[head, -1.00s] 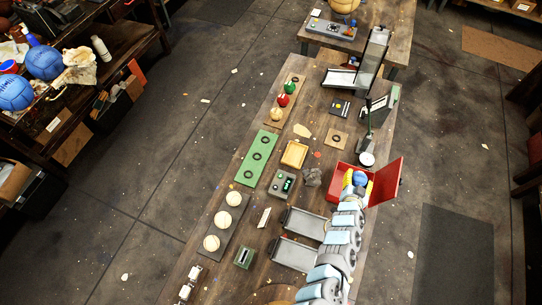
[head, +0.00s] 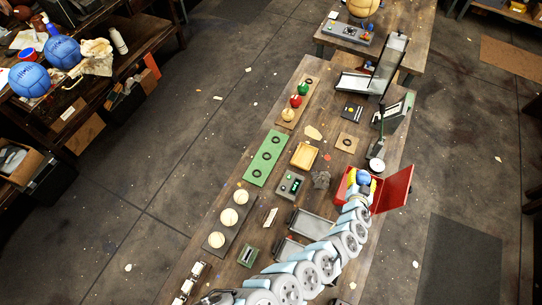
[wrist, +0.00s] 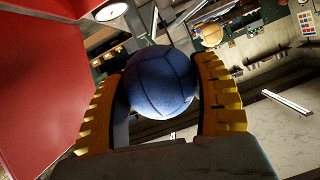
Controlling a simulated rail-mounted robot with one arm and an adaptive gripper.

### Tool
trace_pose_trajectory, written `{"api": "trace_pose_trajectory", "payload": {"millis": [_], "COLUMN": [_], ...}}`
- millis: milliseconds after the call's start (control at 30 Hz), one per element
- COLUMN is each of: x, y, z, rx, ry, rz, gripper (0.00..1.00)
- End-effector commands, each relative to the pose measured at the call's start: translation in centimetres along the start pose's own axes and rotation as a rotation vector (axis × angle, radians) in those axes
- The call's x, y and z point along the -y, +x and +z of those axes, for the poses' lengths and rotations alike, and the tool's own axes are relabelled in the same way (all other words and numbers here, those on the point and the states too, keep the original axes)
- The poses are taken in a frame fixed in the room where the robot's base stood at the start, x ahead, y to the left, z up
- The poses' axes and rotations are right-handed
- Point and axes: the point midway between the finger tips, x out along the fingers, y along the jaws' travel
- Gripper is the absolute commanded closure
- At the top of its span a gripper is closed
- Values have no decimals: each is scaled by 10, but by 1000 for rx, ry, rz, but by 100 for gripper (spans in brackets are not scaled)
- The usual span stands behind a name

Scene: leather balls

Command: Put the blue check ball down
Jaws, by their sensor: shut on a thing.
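My gripper (head: 360,186) is shut on a blue ball (head: 363,177), at the open red box (head: 342,187) on the right side of the bench. In the wrist view the blue ball (wrist: 160,82) sits between the two yellow ribbed fingers (wrist: 160,105), with panel seams showing; I cannot make out a check pattern. The green mat (head: 254,177) with three dark rings lies left of the box, with no balls on it. The inside of the red box is mostly hidden by my gripper and arm.
The red lid (head: 392,188) stands open close to my gripper's right. A yellow tray (head: 304,156), a grey meter (head: 290,185) and a dark board (head: 217,240) with three cream balls crowd the bench.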

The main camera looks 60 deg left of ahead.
Motion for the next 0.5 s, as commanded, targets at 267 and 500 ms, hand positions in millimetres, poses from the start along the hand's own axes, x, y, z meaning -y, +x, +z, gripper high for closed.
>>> {"api": "trace_pose_trajectory", "payload": {"millis": [267,500], "x": [4,6], "y": [4,8], "z": [0,2], "rx": [0,3], "ry": [-1,-8], "rz": [-13,-24], "gripper": [74,74]}}
